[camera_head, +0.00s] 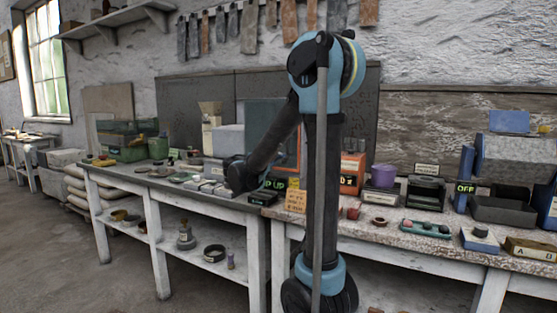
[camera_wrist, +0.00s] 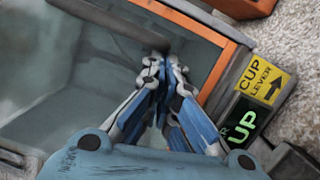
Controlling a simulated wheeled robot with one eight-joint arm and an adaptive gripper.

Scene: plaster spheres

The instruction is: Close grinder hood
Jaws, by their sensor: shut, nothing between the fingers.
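In the head view, a clear panel with an orange edge (camera_head: 272,122) stands upright behind my arm on the bench; it looks like the grinder's hood, raised. The wrist view looks through or onto a greyish clear pane with an orange frame (camera_wrist: 218,76), likely the same machine. A dark bar (camera_wrist: 100,22) runs across the pane to my fingertips. My gripper (camera_wrist: 160,62) is shut and empty, with its tips at or just above the bar's end; I cannot tell if they touch. In the head view my forearm hides much of the machine.
A yellow "CUP LEVER" label (camera_wrist: 262,80) and a green "UP" display (camera_wrist: 244,122) sit beside the orange frame. An orange box (camera_head: 353,168) and purple pot (camera_head: 383,175) stand to the right. Grey blocks and dishes crowd the left bench (camera_head: 120,172).

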